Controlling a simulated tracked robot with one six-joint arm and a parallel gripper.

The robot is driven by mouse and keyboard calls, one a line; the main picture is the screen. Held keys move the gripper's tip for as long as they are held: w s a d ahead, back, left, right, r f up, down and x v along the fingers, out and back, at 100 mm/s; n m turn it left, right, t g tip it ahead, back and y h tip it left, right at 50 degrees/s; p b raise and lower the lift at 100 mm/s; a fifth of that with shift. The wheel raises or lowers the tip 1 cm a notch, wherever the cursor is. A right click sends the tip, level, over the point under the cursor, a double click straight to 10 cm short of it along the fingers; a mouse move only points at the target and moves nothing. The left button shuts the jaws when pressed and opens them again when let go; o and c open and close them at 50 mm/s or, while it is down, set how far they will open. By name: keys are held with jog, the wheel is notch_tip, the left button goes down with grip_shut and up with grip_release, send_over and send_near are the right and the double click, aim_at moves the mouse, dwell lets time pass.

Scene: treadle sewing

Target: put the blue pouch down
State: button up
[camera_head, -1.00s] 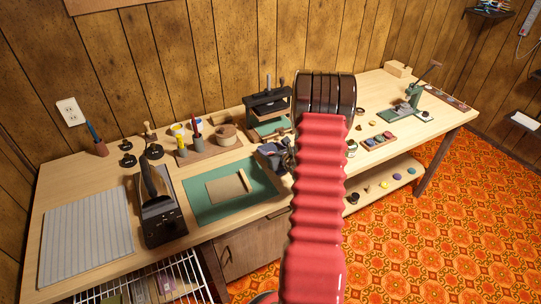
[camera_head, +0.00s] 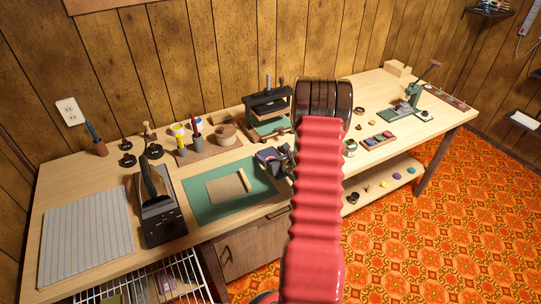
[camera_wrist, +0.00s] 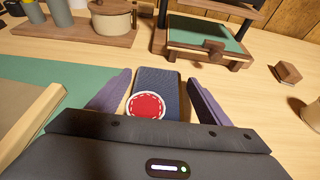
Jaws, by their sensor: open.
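The blue pouch (camera_wrist: 156,80) is dark blue with a round red, white-edged patch on its near part. In the wrist view it lies between the two purple fingers of my gripper (camera_wrist: 160,78), with a gap at each side. My gripper is open. The pouch appears to rest on the bench top, just right of the green mat (camera_wrist: 75,75); its near end is hidden by the gripper body. In the head view my gripper (camera_head: 270,160) is low over the bench beside the mat, and I cannot make out the pouch clearly there.
A press with a green bed (camera_wrist: 205,38) stands behind the pouch. A wooden rack with a round pot (camera_wrist: 112,16) is at the back left. A small brown block (camera_wrist: 288,72) lies to the right. Bare bench top (camera_wrist: 255,95) shows between.

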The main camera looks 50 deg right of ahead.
jog(key=shift+a, duration=0.2)
jog(key=v, duration=1.2)
jog(key=shift+d, duration=0.1)
dwell(0.4)
